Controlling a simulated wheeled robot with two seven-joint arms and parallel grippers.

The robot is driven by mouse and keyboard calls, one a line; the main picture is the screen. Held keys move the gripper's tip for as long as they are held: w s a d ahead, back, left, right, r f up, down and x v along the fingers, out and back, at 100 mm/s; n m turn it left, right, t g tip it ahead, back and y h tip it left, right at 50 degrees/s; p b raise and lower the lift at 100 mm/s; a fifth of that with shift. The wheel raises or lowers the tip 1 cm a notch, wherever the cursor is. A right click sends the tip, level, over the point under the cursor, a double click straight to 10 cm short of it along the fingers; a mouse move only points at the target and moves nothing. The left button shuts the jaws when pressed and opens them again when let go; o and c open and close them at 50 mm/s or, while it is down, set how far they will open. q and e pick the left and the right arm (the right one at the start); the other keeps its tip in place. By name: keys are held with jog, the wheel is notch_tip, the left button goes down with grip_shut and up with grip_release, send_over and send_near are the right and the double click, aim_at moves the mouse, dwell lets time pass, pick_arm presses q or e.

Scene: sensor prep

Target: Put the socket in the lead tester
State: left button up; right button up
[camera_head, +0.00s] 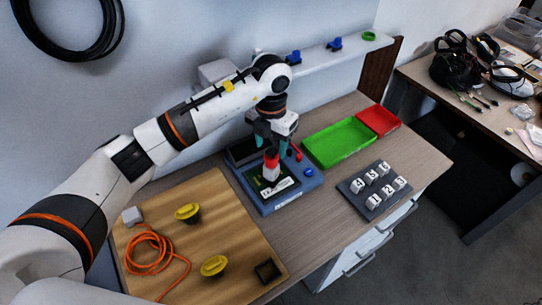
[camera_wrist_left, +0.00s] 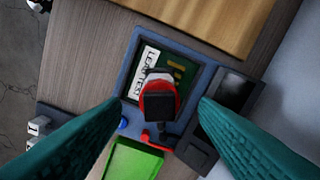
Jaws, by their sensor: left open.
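The lead tester (camera_head: 290,203) is a blue box with a green board and a white label, on the table under my left gripper; its blue frame also shows in the left wrist view (camera_wrist_left: 127,80). A red, black and white piece, seemingly the socket (camera_head: 271,168), stands upright over the tester's board. In the left wrist view the socket (camera_wrist_left: 158,100) is between my fingers, with a gap on each side. How deep it sits is hidden. My left gripper (camera_head: 271,149) is open just above it, teal fingers apart. My right gripper is not in view.
The tester has a red lever (camera_head: 298,154) and a blue button (camera_head: 309,173). A green tray (camera_head: 340,143), a red tray (camera_head: 378,121) and a dark block with white numbered pieces (camera_head: 373,190) stand to the right. A wooden board (camera_head: 220,235) with an orange cable (camera_head: 148,256) lies at left.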

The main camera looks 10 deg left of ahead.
pick_arm(q)
notch_tip(320, 180, up, 7)
jog(key=shift+f+b, duration=0.1)
jog(key=shift+b, duration=0.8)
jog(key=shift+r, duration=0.25)
